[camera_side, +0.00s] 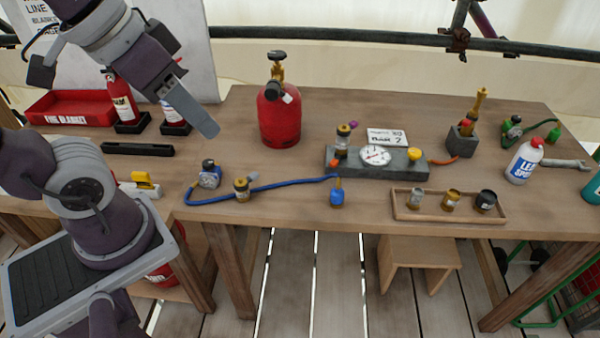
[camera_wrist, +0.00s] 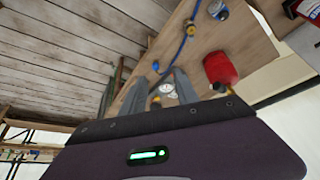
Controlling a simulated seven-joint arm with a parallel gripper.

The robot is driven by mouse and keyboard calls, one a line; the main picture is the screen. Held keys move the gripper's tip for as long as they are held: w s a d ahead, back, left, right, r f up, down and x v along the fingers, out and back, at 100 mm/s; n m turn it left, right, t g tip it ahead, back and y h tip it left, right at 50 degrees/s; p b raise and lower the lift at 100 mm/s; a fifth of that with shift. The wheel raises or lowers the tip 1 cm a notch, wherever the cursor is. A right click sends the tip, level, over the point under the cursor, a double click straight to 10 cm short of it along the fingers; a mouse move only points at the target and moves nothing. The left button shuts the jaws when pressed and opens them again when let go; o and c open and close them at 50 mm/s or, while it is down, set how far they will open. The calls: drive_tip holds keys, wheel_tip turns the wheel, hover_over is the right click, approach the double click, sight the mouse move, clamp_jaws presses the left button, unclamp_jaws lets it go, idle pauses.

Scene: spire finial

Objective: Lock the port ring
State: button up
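A grey manifold block (camera_side: 340,165) sits on the bench right of centre, with a round white dial gauge (camera_side: 376,155) on it. It carries a brass-and-dark port fitting (camera_side: 343,135) with a small purple part at its left end and a yellow knob (camera_side: 414,154) at its right. I cannot tell which part is the port ring. My gripper (camera_side: 208,128) is raised over the bench, left of the red cylinder, well apart from the manifold. In the wrist view my gripper (camera_wrist: 160,75) shows two spread fingers with nothing between them; the gauge (camera_wrist: 168,91) appears beyond them.
A red gas cylinder (camera_side: 280,118) stands between my gripper and the manifold. A blue hose (camera_side: 270,187) with fittings lies along the front. A wooden tray (camera_side: 405,207) holds small caps. A spray bottle (camera_side: 524,160) and wrench (camera_side: 565,163) are at right.

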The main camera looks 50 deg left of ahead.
drive_tip(key=shift+s+f, duration=0.25)
drive_tip(key=shift+s, duration=0.25)
drive_tip(key=shift+s+f, duration=0.25)
drive_tip(key=shift+s, duration=0.2)
